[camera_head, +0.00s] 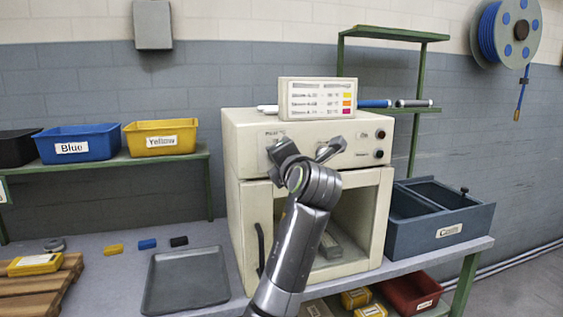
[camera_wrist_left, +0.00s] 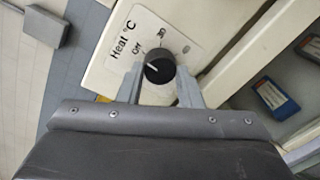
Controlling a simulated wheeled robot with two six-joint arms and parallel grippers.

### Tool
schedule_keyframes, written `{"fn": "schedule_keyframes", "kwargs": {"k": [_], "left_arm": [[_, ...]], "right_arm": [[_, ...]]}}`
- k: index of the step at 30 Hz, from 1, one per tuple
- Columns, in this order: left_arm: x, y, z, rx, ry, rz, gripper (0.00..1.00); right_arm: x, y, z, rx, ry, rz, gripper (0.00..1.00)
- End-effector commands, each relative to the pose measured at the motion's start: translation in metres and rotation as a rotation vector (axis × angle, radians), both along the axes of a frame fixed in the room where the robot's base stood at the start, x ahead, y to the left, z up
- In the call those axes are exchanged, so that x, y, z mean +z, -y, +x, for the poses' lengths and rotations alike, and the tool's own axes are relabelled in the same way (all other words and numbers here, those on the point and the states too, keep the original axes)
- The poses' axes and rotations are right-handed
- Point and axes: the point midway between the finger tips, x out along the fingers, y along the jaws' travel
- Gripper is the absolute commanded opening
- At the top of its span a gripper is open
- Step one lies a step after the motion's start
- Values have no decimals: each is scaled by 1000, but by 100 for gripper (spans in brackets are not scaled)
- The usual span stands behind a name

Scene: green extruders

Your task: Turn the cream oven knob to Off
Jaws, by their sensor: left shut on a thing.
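The cream oven (camera_head: 243,140) stands on the bench in the head view, with its control panel above the door. My left gripper (camera_head: 305,155) is at the panel's left part and hides the knob there. In the left wrist view the knob (camera_wrist_left: 160,68) is black and round on a cream plate marked "Heat °C". Its white mark is at the left of its face, roughly on the side of the "Off" label (camera_wrist_left: 136,50); I cannot tell if it lines up exactly. My left gripper's fingers (camera_wrist_left: 159,86) are shut on the knob from both sides. My right gripper is not in view.
A white sign box (camera_head: 318,98) stands on the oven. A dark grey tray (camera_head: 186,281) lies on the bench to its left. A blue-grey bin (camera_head: 437,232) stands at its right. Blue (camera_head: 78,143) and yellow (camera_head: 161,138) bins sit on the left shelf.

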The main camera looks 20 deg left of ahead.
Motion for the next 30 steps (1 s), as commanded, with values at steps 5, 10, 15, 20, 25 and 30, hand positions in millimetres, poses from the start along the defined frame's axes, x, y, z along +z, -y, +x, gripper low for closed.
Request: {"fn": "schedule_keyframes", "kwargs": {"k": [5,10,15,20,25,30], "left_arm": [[0,0,0,0,34,-50,10],[0,0,0,-1,49,-71,10],[0,0,0,-1,53,-77,10],[0,0,0,-1,53,-77,10],[0,0,0,-1,52,-76,43],[0,0,0,-1,52,-75,54]], "right_arm": [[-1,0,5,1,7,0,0],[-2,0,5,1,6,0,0],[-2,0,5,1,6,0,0],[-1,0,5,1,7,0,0],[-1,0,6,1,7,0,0],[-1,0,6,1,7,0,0]]}}
